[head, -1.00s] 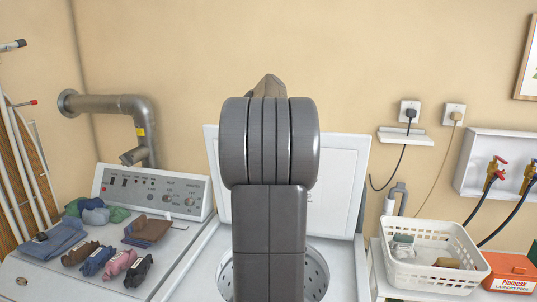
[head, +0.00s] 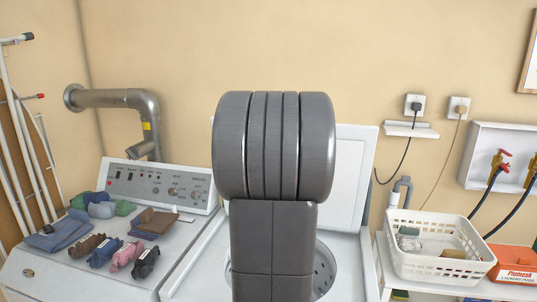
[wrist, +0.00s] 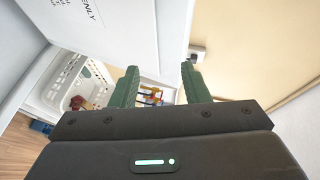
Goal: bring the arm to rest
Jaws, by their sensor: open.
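My gripper (wrist: 159,88) shows in the wrist view with its two green fingers spread apart and nothing between them. Behind the gap are the white basket and small red and yellow valve parts, some distance off. In the head view my arm stands upright in the middle, in front of the open washer (head: 352,255), and hides part of its tub and raised lid (head: 350,170). The gripper itself is hidden in the head view.
Folded clothes and several rolled socks lie on the left machine's top (head: 40,275). A white basket (head: 440,262) and an orange box (head: 513,262) stand on a shelf at right. A grey pipe (head: 115,98) juts from the wall.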

